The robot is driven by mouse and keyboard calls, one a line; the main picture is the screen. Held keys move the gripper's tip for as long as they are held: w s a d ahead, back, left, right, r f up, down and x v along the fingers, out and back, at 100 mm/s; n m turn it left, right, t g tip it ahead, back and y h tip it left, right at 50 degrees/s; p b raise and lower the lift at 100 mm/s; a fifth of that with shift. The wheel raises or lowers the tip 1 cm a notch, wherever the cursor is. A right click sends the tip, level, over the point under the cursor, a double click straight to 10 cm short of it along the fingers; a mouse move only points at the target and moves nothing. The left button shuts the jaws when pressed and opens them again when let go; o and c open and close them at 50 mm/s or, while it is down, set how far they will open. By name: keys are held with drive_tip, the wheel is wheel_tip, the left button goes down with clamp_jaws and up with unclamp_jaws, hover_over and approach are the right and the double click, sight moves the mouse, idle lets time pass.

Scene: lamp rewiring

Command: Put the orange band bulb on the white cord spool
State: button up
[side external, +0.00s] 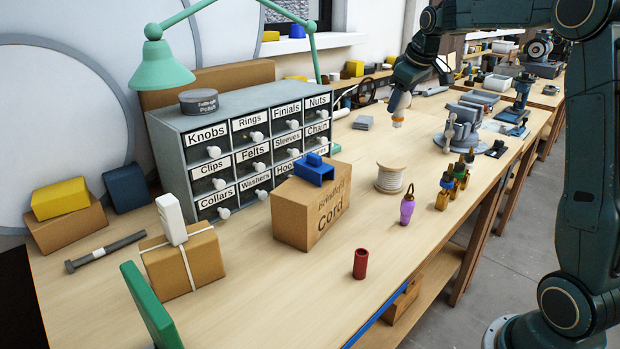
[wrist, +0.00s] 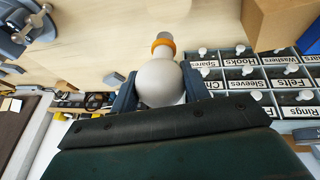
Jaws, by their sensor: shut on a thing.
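The orange band bulb (wrist: 160,78) has a round white glass body, an orange ring and a grey end cap. My gripper (wrist: 160,92) is shut on its glass body, one finger on each side. In the side external view the bulb (side external: 398,109) hangs below my gripper (side external: 403,88), band end down, in the air above the bench. The white cord spool (side external: 390,178) stands upright on the bench, below and nearer the camera than the bulb, with nothing on top. The spool cannot be made out in the wrist view.
A labelled drawer cabinet (side external: 240,145) stands left of the spool. A cardboard Cord box (side external: 311,210) bears a blue block. A purple piece (side external: 407,207), several small bottles (side external: 445,192) and a grey vise (side external: 460,127) stand near the spool. A red cylinder (side external: 360,264) stands in front.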

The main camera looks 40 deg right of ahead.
sight(398, 117)
wheel_tip(398, 117, down, 5)
idle(0.3)
drive_tip(key=shift+f, duration=2.1)
drive_tip(key=shift+f, duration=0.15)
drive_tip(key=o, duration=1)
drive_tip(key=v, duration=1.2)
